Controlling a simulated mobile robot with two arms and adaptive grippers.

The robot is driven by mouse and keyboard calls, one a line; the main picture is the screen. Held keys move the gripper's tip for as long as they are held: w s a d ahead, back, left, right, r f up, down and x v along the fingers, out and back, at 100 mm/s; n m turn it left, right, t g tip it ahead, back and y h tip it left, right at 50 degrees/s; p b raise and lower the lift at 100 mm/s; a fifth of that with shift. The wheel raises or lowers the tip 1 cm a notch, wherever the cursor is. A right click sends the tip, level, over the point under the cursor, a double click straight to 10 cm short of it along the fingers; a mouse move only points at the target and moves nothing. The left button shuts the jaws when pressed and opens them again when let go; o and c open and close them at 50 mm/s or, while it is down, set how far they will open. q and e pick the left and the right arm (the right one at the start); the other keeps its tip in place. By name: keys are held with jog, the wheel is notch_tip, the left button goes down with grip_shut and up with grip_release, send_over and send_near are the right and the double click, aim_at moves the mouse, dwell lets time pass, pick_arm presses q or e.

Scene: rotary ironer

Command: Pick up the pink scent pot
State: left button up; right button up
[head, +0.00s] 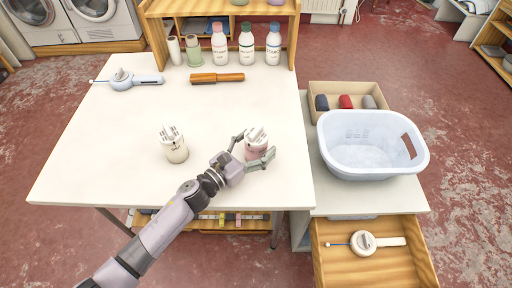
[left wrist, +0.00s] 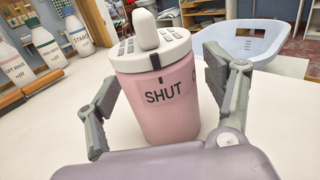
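The pink scent pot (head: 254,151) stands upright on the white table near its right front part. It has a white top with reeds or pegs in the head view. In the left wrist view the pink pot (left wrist: 155,100) fills the middle, with a white knobbed lid and a label reading "SHUT". My left gripper (head: 252,150) is open, its fingers on either side of the pot; it also shows in the left wrist view (left wrist: 165,95). A small gap shows at the right finger; contact at the left finger is hard to tell. A cream scent pot (head: 175,150) stands to the left. My right gripper is not in view.
An orange-brown bar (head: 217,78) and a pale blue-grey device (head: 127,79) lie on the table. A white basin (head: 355,165) stands right, above an open drawer (head: 385,265). The table's left middle is clear.

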aim_at(256, 130)
pick_arm(q)
jog(key=c, duration=1.2)
jog(key=shift+r, duration=0.1)
notch_tip(256, 130, up, 10)
jog(key=shift+f, duration=0.1)
notch_tip(256, 130, down, 7)
jog(key=shift+f, duration=0.1)
dwell(0.5)
jog(key=shift+f, duration=1.2)
